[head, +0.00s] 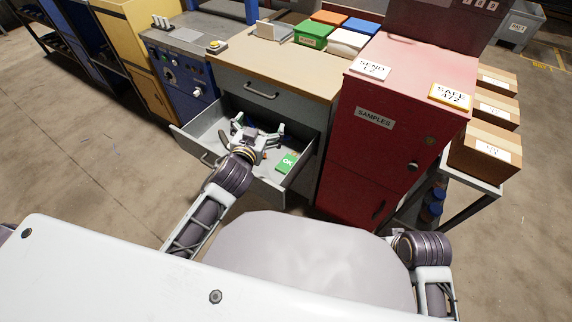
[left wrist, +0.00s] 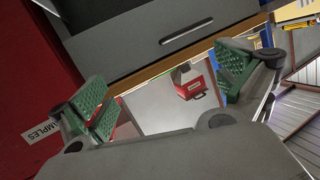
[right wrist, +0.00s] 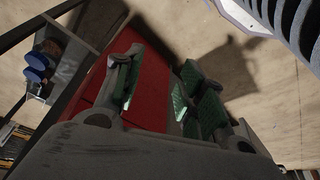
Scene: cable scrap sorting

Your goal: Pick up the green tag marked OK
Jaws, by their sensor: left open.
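The green tag marked OK (head: 287,162) lies flat in the open grey drawer (head: 275,179), near its right side. My left gripper (head: 260,126) is over the drawer, to the left of the tag and apart from it. Its fingers are spread with nothing between them. In the left wrist view, the open left gripper (left wrist: 170,85) faces the drawer's pale floor, where a small red labelled item (left wrist: 197,88) lies. I cannot make out the green tag there. My right gripper (right wrist: 165,90) shows in the right wrist view with fingers apart and empty, beside the red cabinet (right wrist: 150,88).
The red SAMPLES cabinet (head: 400,130) stands right of the drawer. Green (head: 314,33), orange (head: 329,18), white (head: 347,42) and blue (head: 362,26) bins sit on the bench top (head: 290,62). A blue control unit (head: 187,80) is at left.

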